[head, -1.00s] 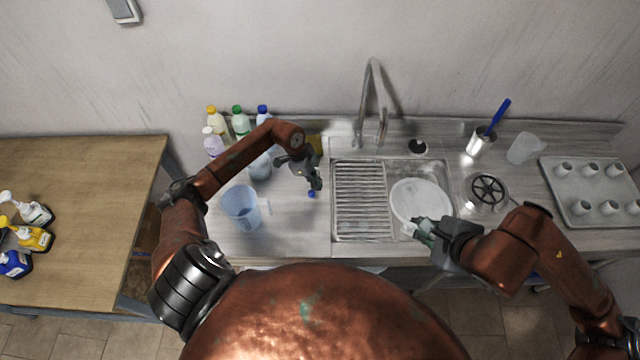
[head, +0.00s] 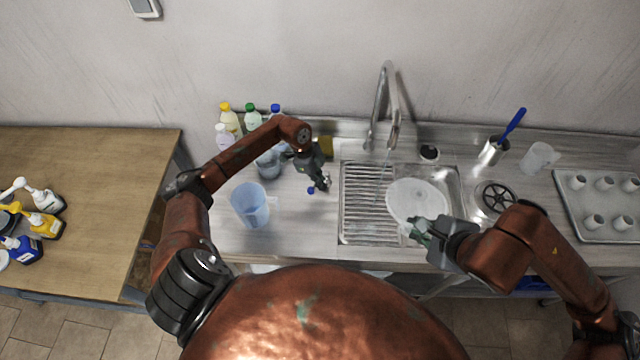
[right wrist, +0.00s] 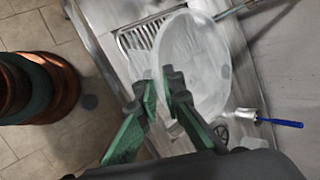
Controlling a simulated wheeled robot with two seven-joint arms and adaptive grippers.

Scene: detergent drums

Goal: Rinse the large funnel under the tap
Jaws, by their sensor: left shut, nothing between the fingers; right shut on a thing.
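The large funnel (head: 415,198), whitish and translucent, is over the sink (head: 458,185), its wide round mouth facing up. My right gripper (head: 418,230) is shut on its near edge; the right wrist view also shows the funnel (right wrist: 190,65) at the green fingertips (right wrist: 163,90). The funnel's underside is hidden. The tap (head: 383,100) arches behind the sink, and a faint thin stream seems to fall from its spout towards the funnel's left side. My left gripper (head: 319,187) is shut and empty above the worktop, left of the sink.
A pale blue jug (head: 250,205) and several capped bottles (head: 229,120) stand left of the sink. A steel cup with a blue-handled brush (head: 494,150), a clear jug (head: 538,158), a black strainer (head: 497,197) and a tray of small cups (head: 570,205) stand to its right.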

